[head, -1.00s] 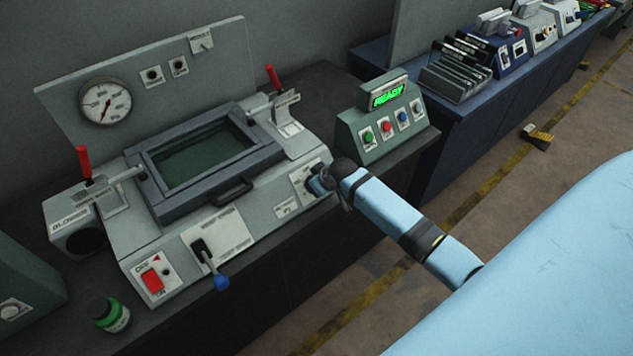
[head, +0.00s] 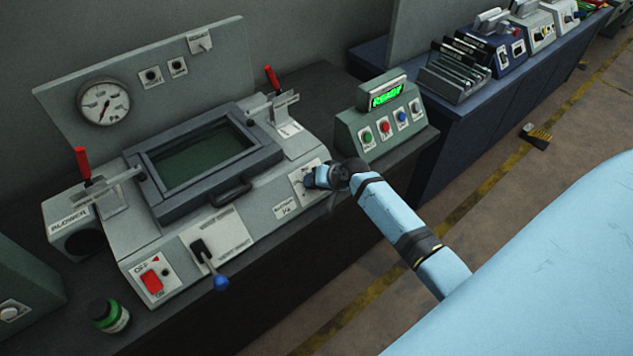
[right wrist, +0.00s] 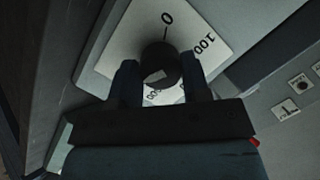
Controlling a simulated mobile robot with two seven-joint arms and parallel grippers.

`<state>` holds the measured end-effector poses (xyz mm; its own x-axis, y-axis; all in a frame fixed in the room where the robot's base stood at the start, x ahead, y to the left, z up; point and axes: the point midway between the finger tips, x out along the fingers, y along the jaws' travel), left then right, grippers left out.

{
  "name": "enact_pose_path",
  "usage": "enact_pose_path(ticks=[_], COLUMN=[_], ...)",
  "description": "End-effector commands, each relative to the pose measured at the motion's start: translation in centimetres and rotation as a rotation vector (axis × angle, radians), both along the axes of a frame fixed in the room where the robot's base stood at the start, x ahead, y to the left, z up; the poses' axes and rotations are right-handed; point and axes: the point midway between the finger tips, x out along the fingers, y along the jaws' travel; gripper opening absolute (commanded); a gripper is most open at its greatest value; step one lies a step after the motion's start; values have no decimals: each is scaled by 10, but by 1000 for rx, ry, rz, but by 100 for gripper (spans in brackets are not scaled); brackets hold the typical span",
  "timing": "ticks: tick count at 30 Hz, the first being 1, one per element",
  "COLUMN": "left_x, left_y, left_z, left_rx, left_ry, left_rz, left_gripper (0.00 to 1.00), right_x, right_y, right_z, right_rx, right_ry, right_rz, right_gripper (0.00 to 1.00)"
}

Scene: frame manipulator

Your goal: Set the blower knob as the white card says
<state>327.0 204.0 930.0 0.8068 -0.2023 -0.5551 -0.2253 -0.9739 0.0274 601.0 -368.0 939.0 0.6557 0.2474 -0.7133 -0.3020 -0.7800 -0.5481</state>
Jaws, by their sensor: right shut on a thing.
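A dark round knob (right wrist: 161,64) sits on a white dial plate (right wrist: 115,58) in the right wrist view. The plate shows 0 at the top and 100 at the right; figures below the knob are partly hidden. A pale mark shows on the knob's lower face. My right gripper (right wrist: 160,82) is shut on the knob, one finger on each side. In the head view this gripper (head: 318,177) is at the plate on the machine's right front and covers the knob. A small white card (head: 285,208) lies beside it, its writing too small to read. My left gripper is out of view.
The machine has a windowed lid (head: 205,150), a blue-tipped lever (head: 221,283) and a red switch (head: 152,281). A box labelled BLOWER (head: 70,225) is at the left. A green button box (head: 380,125) stands close behind my right wrist. A small jar (head: 110,315) stands in front.

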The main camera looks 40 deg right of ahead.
Motion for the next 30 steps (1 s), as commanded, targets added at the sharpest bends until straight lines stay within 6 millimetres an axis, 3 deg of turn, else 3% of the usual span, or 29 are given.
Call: enact_pose_path(ticks=[24,25,28,30], left_x=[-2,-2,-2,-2], left_y=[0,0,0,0], left_z=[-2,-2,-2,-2], left_rx=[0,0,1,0], left_ry=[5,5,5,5], left_rz=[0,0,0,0], left_gripper=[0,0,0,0], right_x=[-1,-1,-1,-1], right_y=[1,1,0,0], right_z=[-1,-1,-1,-1], right_rx=[99,99,99,99], right_ry=[9,9,9,9], right_rz=[-73,-73,-73,-73], right_gripper=[19,47,68,68])
